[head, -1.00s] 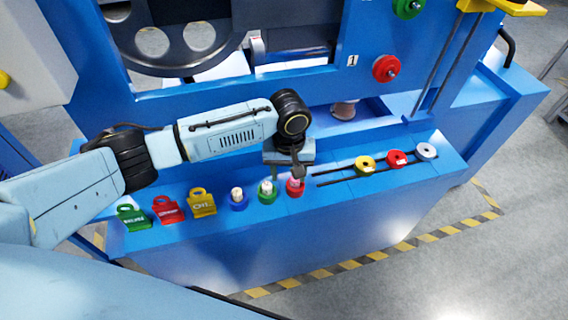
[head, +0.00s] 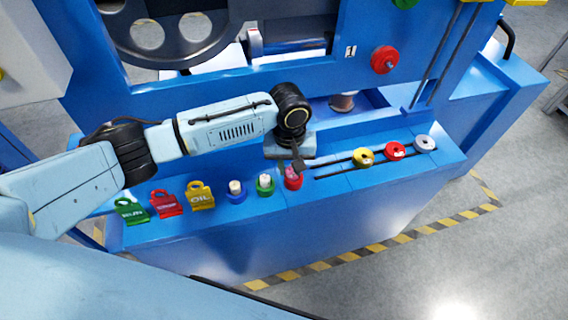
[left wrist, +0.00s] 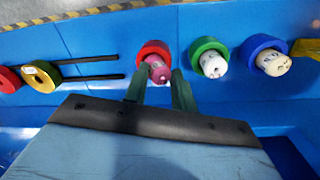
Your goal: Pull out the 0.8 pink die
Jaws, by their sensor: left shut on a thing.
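The pink die (left wrist: 158,72) stands in a red round holder (left wrist: 153,50) on the blue ledge; its printed value is too small to read. In the head view the red holder (head: 293,184) is the rightmost of three holders, and the die is partly hidden by my gripper. My left gripper (head: 297,166) reaches down to the die from behind. In the left wrist view my left gripper's fingers (left wrist: 159,88) are on either side of the pink die, shut on it. The die still sits within the red holder. My right gripper is not in view.
White dies stand in a green holder (head: 265,190) and a blue holder (head: 237,197) beside it. Green, red and yellow tags (head: 201,196) lie further left. The machine's blue wall rises behind the ledge.

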